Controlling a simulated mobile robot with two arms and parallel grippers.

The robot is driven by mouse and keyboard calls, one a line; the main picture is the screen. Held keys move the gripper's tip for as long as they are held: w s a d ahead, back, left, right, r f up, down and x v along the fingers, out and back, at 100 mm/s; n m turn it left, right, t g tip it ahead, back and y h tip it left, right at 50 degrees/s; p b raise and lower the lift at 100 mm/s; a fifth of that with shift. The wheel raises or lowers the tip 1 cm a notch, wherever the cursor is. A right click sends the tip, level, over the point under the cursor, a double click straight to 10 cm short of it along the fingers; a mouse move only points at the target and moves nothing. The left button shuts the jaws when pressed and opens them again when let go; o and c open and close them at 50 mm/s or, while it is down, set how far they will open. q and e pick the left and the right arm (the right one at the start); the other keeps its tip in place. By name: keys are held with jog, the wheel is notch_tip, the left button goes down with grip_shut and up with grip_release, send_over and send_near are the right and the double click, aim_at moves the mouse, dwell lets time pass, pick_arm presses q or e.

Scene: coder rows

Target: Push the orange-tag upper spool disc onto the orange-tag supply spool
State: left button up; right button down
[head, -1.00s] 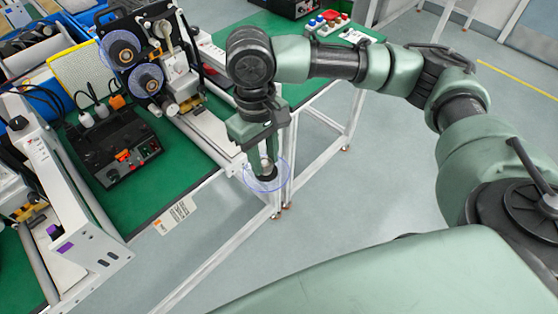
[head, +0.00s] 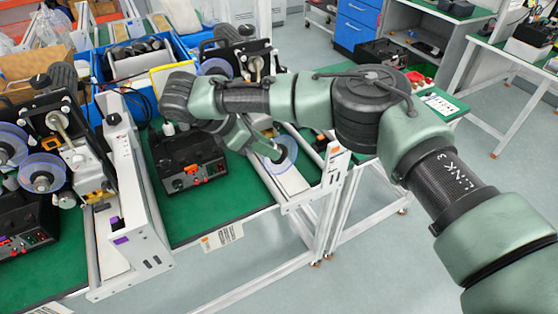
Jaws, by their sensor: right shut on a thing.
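My right gripper (head: 275,150) is shut on a clear disc with a blue rim, the upper spool disc (head: 291,147). The disc is held over the front part of the machine whose end plate carries an orange tag (head: 335,148). That machine stands at the back; one blue-rimmed spool (head: 215,67) on it shows above my right arm. The lower part of its spool side is hidden behind my arm, so I cannot tell the supply spool there. The disc is apart from the spools. My left gripper is not in view.
A second machine with a purple tag (head: 117,224) and two blue-rimmed spools (head: 42,172) stands at left. A black control box (head: 187,160) sits on the green bench top (head: 207,212) between the machines. Blue bins stand behind. The floor at front right is clear.

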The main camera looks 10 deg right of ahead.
jog(key=w+a+r+n+t+y+b, duration=0.1)
jog(key=w+a+r+n+t+y, duration=0.2)
jog(key=w+n+t+y, duration=0.3)
jog(key=w+a+r+n+t+y+b, duration=0.1)
jog(key=w+a+r+n+t+y, duration=0.2)
jog(key=w+n+t+y, duration=0.4)
jog(key=shift+w+a+r+n+t+y+b, duration=0.5)
jog(key=shift+n+t, duration=0.7)
jog(key=shift+n, duration=1.9)
jog(key=shift+s+a+f+p, duration=0.1)
jog(key=shift+s+f+p, duration=0.1)
jog(key=shift+s+p, duration=0.1)
jog(key=shift+p, duration=0.3)
jog(key=shift+r+p, duration=0.1)
jog(key=shift+p, duration=0.6)
